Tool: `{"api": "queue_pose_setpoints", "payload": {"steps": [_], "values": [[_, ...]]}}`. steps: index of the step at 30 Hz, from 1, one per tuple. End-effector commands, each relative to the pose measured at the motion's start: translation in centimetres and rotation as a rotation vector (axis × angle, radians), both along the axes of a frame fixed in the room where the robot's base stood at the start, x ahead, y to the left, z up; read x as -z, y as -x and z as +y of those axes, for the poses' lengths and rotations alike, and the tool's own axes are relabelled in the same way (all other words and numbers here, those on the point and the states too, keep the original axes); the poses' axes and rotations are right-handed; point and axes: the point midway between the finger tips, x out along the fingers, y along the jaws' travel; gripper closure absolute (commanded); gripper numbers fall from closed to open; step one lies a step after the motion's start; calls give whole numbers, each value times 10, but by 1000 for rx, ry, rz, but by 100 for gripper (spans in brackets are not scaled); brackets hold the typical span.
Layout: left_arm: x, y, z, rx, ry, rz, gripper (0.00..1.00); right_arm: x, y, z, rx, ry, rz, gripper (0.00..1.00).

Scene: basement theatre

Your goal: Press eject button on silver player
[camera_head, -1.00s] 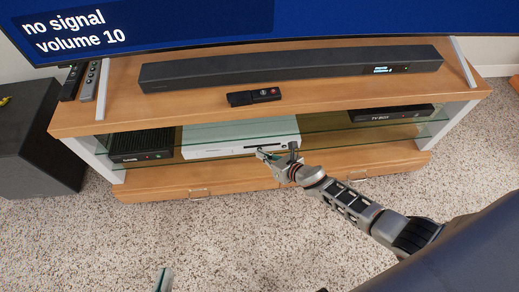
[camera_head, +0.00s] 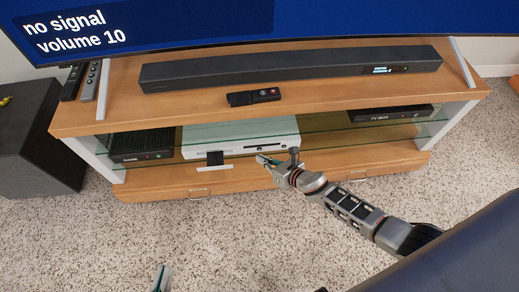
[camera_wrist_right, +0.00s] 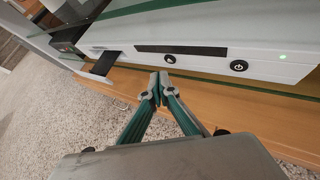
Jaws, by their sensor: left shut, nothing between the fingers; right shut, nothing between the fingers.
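The silver player (camera_head: 230,138) sits on the glass shelf under the TV-stand top; it also shows in the right wrist view (camera_wrist_right: 205,35). A dark disc tray (camera_head: 215,160) sticks out of its front at the left (camera_wrist_right: 104,64). In the wrist view a small round button (camera_wrist_right: 170,59) sits below the dark display strip, left of a power button (camera_wrist_right: 238,65). My right gripper (camera_head: 263,159) is shut and empty in front of the player, its tips (camera_wrist_right: 158,80) just below the small button. My left gripper (camera_head: 163,279) is shut, partly visible at the bottom edge.
A black box (camera_head: 140,146) is left of the player and a TV box (camera_head: 390,115) is right. The drawer fronts (camera_head: 200,183) lie below the shelf. The carpet in front is clear.

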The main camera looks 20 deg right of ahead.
Motion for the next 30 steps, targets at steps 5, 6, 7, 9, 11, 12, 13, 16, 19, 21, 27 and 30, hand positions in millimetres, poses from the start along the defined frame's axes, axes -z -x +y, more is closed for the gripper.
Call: {"api": "queue_pose_setpoints", "payload": {"steps": [5, 6, 7, 9, 11, 12, 13, 16, 19, 21, 27, 30], "values": [[-4, -2, 0, 1, 0, -9, 100, -1, 17, 5, 0, -1, 0, 100], [-5, -2, 0, 1, 0, -11, 100, -1, 20, 6, 0, -2, -1, 100], [-6, -3, 0, 1, 0, -12, 100, -1, 23, 7, -1, -1, -1, 100], [-6, -3, 0, 1, 0, -12, 100, 0, 29, 8, -1, -1, 1, 100], [-6, -3, 0, 1, 0, -13, 100, 0, 34, 10, -1, -1, 0, 100], [-6, -3, 0, 1, 0, -13, 100, 0, 38, 11, -1, -1, 1, 100], [-6, -3, 0, 1, 1, -14, 100, 0, 41, 12, -1, -1, 1, 100], [-7, -3, 0, 1, 0, -15, 100, 0, 47, 14, 0, -1, 0, 100], [-7, -3, 0, 1, 0, -15, 100, 0, 50, 14, 0, 0, 0, 100], [-7, -3, 0, 1, 0, -15, 100, 0, 50, 14, 0, 0, 0, 100], [-7, -3, 0, 0, 0, -15, 100, 0, 50, 14, 0, 0, 0, 100], [-7, -3, 0, 1, 0, -14, 100, 0, 53, 15, 0, 0, 1, 100]]}}
